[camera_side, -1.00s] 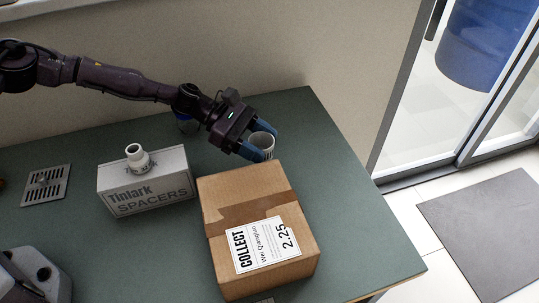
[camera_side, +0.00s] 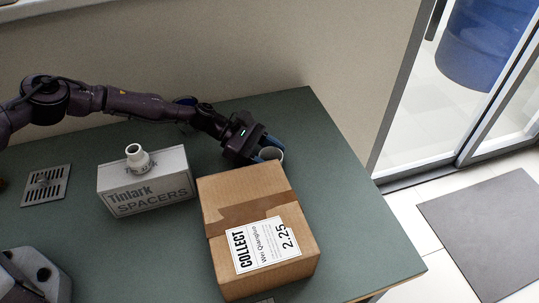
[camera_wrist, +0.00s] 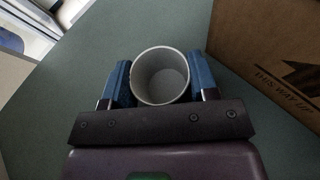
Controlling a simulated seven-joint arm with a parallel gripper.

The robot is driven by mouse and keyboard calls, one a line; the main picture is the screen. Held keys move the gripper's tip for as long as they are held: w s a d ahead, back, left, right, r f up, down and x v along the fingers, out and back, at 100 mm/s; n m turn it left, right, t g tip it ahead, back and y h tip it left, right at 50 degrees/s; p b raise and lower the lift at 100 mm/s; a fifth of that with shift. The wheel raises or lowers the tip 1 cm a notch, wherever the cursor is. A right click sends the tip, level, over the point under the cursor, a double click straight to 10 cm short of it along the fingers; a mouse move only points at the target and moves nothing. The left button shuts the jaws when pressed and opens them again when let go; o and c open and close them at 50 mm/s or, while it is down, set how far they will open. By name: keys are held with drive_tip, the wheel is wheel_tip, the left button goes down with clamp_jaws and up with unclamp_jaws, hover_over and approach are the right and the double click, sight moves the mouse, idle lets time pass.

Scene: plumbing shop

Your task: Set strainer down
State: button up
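The strainer (camera_side: 272,154) is a pale, cup-shaped piece with a round open mouth. In the side view it is upright behind the cardboard box, at the back right of the green bench. My gripper (camera_side: 264,151) has its blue fingers on either side of it. In the wrist view the strainer (camera_wrist: 161,78) sits between both fingers, which touch its wall. The box and the fingers hide its base, so I cannot tell whether it touches the bench.
The cardboard box (camera_side: 237,187) stands close in front of my gripper. A Tinlark spacers box (camera_side: 150,193) with a white fitting (camera_side: 138,157) on top stands to the left. A square drain grate (camera_side: 46,185) lies at far left. The bench (camera_side: 340,200) right of the cardboard box is clear.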

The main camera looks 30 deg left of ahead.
drive_tip(key=o, duration=0.4)
drive_tip(key=shift+r, duration=0.15)
drive_tip(key=v, duration=1.2)
